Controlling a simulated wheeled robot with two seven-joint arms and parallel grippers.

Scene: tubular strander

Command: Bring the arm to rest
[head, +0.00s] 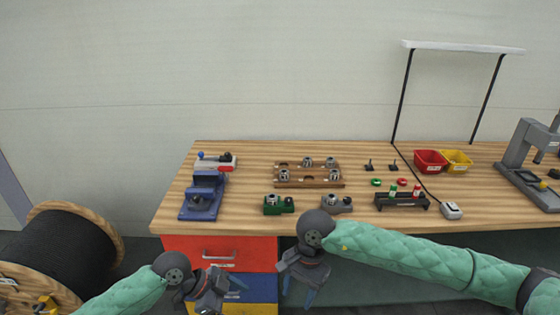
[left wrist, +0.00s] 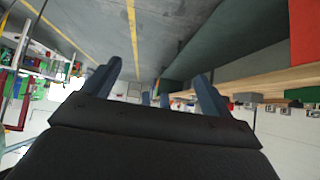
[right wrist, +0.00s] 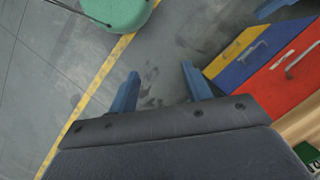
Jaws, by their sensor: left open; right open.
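My right arm, in a green quilted sleeve, reaches in from the right in the head view. Its gripper (head: 298,292) hangs in front of the bench's front edge, with its blue fingers apart and pointing down. In the right wrist view the open fingers (right wrist: 160,85) have only floor between them. My left gripper (head: 228,290) is low in front of the drawers, to the left of the right one. In the left wrist view its fingers (left wrist: 160,85) are apart, with no object held between them.
The wooden bench (head: 250,223) carries a blue vise (head: 204,190), a wooden rack (head: 310,182), a black holder (head: 400,201) and red and yellow bins (head: 430,160). Red drawers (head: 190,245) are beneath. A cable reel (head: 70,250) stands at left. Open floor shows below the grippers.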

